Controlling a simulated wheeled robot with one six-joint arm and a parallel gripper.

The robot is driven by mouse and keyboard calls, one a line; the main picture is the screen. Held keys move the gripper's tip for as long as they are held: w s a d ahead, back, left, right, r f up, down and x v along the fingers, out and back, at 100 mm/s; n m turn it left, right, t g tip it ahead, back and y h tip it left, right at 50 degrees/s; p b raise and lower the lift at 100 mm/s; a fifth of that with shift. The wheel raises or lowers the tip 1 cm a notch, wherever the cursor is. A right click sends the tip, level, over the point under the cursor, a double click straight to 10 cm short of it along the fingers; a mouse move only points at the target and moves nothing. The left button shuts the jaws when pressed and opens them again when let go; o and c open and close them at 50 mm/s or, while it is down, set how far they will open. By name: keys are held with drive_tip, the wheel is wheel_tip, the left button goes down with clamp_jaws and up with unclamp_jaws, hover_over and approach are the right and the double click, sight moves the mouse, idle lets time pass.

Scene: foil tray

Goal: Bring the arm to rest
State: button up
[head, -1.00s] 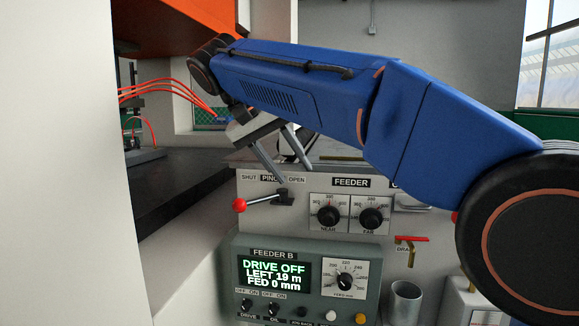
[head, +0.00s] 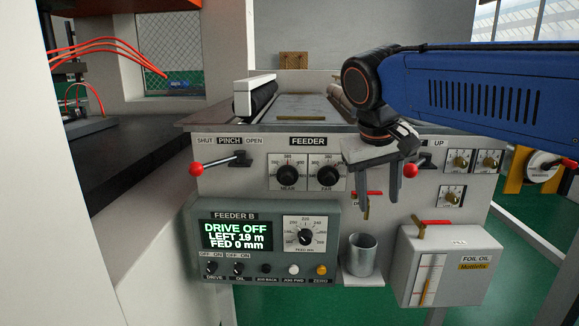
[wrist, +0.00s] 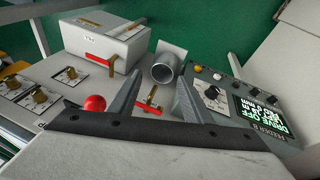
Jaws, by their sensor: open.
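My gripper (head: 379,199) hangs at the end of my blue arm, in front of the right part of the feeder's front panel in the head view. Its two fingers point down and stand apart with nothing between them. In the wrist view my gripper (wrist: 157,95) shows both grey fingers spread, with a red-handled drain valve (wrist: 148,103) seen beyond the gap. The same valve (head: 372,193) is partly hidden behind the fingers in the head view. I cannot tell how far the fingertips are from the panel.
A metal cup (head: 362,256) stands on a small shelf below my gripper. The foil oil box (head: 446,270) is to its right. The FEEDER B console (head: 268,245) reads DRIVE OFF. The pinch lever's red knob (head: 196,169) is at left, and another red knob (head: 410,170) is close to my gripper.

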drive_tip(key=s+d+f, duration=0.3)
drive_tip(key=s+f, duration=0.2)
drive_tip(key=f, duration=0.2)
drive_tip(key=s+d+f+m+t+y, duration=0.1)
drive_tip(key=s+d+f, duration=0.3)
drive_tip(key=s+f, duration=0.2)
drive_tip(key=s+d+f+y, duration=0.1)
drive_tip(key=s+d+f, duration=0.2)
drive_tip(key=s+f, duration=0.3)
wheel_tip(320, 180, down, 2)
drive_tip(key=shift+s+d+f+t, duration=0.15)
drive_tip(key=shift+s+d+t, duration=0.05)
drive_tip(key=shift+d+t, duration=0.1)
